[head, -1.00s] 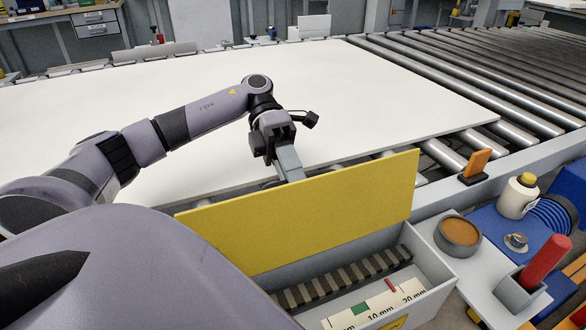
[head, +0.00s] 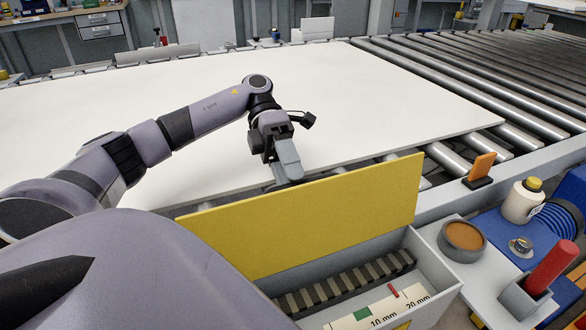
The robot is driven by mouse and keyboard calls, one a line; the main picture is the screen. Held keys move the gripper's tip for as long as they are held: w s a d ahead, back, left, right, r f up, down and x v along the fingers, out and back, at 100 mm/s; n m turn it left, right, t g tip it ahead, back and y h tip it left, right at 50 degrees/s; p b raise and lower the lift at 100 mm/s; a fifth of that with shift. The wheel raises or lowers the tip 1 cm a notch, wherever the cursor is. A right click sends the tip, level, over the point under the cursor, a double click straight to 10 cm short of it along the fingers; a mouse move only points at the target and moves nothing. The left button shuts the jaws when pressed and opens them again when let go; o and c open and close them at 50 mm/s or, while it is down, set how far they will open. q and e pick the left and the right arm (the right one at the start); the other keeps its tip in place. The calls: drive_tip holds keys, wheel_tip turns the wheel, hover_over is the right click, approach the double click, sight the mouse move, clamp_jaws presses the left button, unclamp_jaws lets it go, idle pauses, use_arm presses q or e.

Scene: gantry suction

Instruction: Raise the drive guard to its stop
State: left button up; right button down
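The yellow drive guard (head: 310,215) is a flat panel standing up, tilted slightly back, along the far side of an open grey housing (head: 455,272). A toothed dark rack (head: 345,283) shows uncovered inside the housing. My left gripper (head: 290,175) is behind the guard, close to its top edge near the middle, pointing down. Its fingertips are partly hidden by the guard, so I cannot tell whether they touch it or how far apart they are. My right gripper is not in view.
A large white board (head: 390,95) lies on the roller conveyor (head: 470,75) behind the guard. A scale plate (head: 400,307) lies in the housing.

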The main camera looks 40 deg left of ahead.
use_arm(q)
drive_tip(key=v, duration=0.3)
drive_tip(key=shift+w+a+f, duration=0.1)
drive_tip(key=shift+f, duration=0.1)
drive_tip(key=shift+p+v, duration=0.45)
drive_tip(key=shift+v, duration=0.55)
drive_tip(key=shift+r, duration=0.15)
